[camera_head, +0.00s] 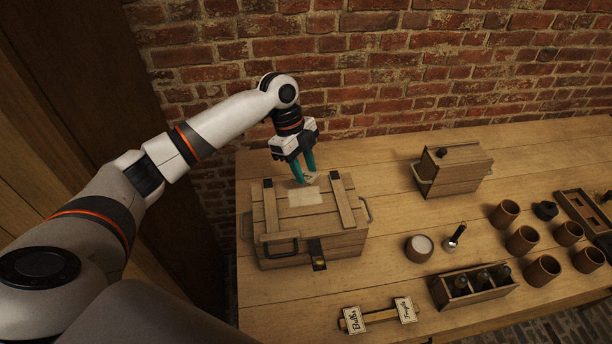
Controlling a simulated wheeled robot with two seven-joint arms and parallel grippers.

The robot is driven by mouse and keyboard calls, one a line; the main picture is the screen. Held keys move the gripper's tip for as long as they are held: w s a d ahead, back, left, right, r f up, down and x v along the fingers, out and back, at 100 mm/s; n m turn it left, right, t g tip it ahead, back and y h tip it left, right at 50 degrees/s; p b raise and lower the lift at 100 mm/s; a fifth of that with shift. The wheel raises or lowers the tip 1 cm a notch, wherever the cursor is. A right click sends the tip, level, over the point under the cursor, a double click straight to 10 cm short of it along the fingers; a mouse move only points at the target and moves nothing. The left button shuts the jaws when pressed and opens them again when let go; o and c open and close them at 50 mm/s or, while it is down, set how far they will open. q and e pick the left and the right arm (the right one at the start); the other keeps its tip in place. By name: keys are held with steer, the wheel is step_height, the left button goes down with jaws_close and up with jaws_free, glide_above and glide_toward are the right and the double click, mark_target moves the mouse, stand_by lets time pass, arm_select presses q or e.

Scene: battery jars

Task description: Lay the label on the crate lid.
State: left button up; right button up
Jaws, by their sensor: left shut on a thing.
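The wooden crate (280,247) stands at the left of the table with its lid (267,190) closed. A paler rectangle (304,197) shows on the lid between two wooden battens. My left gripper (306,178) is above the back of the lid, fingers pointing down. It is shut on a small pale label (306,179), mostly hidden by the teal fingers. I cannot tell whether the label touches the lid. Two more labels, "Bulbs" (353,320) and "Fragile" (405,310), rest on a wooden holder (380,316) at the front. My right gripper is not in view.
A wooden box (455,172) stands at the back. A jar with white contents (419,247), a brush-like tool (455,236), a bottle rack (475,290) and several brown cups (522,240) are to the right. The table between crate and box is clear.

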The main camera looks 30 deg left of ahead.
arm_select(q)
steer(key=m, duration=0.1)
steer(key=w+a+m, duration=0.1)
steer(key=shift+w+r+m+g+p, duration=0.25)
steer(key=shift+m+g+p, duration=0.05)
steer(key=shift+g, duration=0.1)
steer(key=shift+a+f+b, duration=0.1)
steer(key=shift+f+b, duration=0.65)
steer(key=shift+f, duration=0.05)
step_height(320, 180, down, 5)
steer(key=b, duration=0.4)
steer(key=shift+r+b, duration=0.15)
steer(key=shift+b, duration=0.25)
steer(key=shift+f+b, duration=0.45)
steer(key=shift+f, duration=0.75)
steer(key=o, duration=1)
steer(key=shift+b+v, duration=1.05)
steer(key=shift+v, duration=5.05)
